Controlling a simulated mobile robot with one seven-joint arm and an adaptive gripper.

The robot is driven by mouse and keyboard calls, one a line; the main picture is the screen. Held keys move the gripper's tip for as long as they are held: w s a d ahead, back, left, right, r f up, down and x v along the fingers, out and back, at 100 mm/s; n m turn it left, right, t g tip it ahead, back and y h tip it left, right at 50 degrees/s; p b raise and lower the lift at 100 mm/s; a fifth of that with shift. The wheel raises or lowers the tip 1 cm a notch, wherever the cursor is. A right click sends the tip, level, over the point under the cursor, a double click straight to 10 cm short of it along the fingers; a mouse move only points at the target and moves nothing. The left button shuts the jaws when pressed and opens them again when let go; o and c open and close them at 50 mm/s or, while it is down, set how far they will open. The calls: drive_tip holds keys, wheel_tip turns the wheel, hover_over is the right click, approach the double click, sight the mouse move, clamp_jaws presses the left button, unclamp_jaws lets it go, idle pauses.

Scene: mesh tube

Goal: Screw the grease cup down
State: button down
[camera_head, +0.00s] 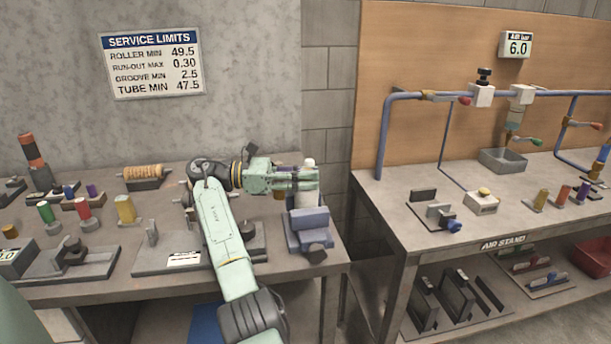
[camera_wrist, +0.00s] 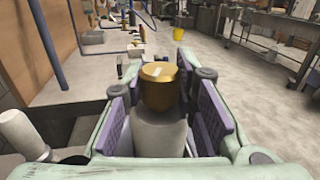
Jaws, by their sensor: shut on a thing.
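My gripper (camera_head: 308,181) reaches in from the left above the blue vise-like fixture (camera_head: 308,228) at the right end of the left bench. In the wrist view, its fingers with purple pads (camera_wrist: 163,84) stand on both sides of the brass-coloured grease cup (camera_wrist: 158,87) and are shut on it. A pale grey cylinder (camera_wrist: 158,136) shows directly in front of the cup in that view. The fingers hide the cup in the head view, and its lower end and thread cannot be seen.
A white bottle (camera_head: 308,162) stands close behind the fingers; a white cylinder also shows in the wrist view (camera_wrist: 18,131). Colored cylinders, a wound roller (camera_head: 143,172) and fixtures crowd the left bench. A gap separates it from the air stand (camera_head: 500,243).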

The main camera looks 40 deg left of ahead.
drive_tip(key=c, duration=1.3)
unclamp_jaws()
wheel_tip(320, 180, up, 10)
